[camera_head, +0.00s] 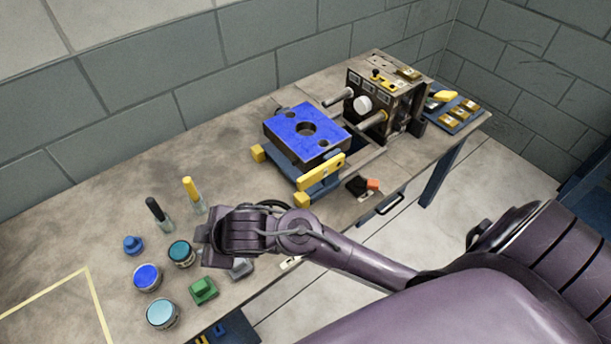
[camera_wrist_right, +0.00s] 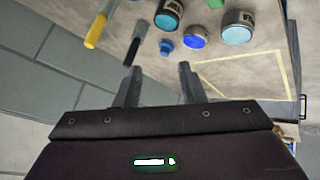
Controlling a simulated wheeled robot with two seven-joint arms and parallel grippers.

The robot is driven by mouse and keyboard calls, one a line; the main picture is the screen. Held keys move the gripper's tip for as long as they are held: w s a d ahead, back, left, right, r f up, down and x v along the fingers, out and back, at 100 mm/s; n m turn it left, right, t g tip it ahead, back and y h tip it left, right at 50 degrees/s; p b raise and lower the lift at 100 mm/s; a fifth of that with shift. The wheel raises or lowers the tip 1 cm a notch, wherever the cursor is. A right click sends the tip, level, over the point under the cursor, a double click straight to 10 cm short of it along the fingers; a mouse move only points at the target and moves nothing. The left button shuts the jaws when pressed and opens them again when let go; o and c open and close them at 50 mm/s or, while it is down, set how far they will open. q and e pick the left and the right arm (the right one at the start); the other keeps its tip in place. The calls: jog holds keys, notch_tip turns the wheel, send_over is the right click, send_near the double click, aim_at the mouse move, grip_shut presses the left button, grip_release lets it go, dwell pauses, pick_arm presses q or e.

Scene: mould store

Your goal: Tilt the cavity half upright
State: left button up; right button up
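The cavity half (camera_head: 306,130) is a thick block with a bright blue upper face and a round central hole. It lies flat, blue face up, on a blue cradle (camera_head: 318,190) with yellow end blocks and a yellow bar (camera_head: 321,179) along its front. My right gripper (camera_head: 207,243) is well left of it, above the bench by the pots. In the right wrist view its two fingers (camera_wrist_right: 158,75) are apart with nothing between them. The cavity half is outside that view. My left gripper is in neither view.
A mould half with pins (camera_head: 384,106) stands upright at the back right, beside a blue tray of brass pieces (camera_head: 458,112). Several pots (camera_head: 147,278), two brushes (camera_head: 193,194) and a green block (camera_head: 203,290) crowd the left. The bench (camera_head: 110,225) is bare behind the brushes.

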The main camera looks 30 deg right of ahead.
jog(key=w+a+n+y, duration=0.1)
jog(key=w+a+n, duration=0.1)
jog(key=a+n, duration=0.15)
jog(key=n+g+h, duration=0.4)
jog(key=g+h, duration=0.1)
jog(key=g, duration=0.2)
send_over(306, 176)
jog(key=shift+f+m, duration=0.25)
jog(key=shift+f, duration=0.3)
notch_tip(306, 176, down, 7)
jog(key=b, duration=0.3)
jog(key=shift+f, duration=0.3)
jog(key=shift+c, duration=0.3)
grip_shut()
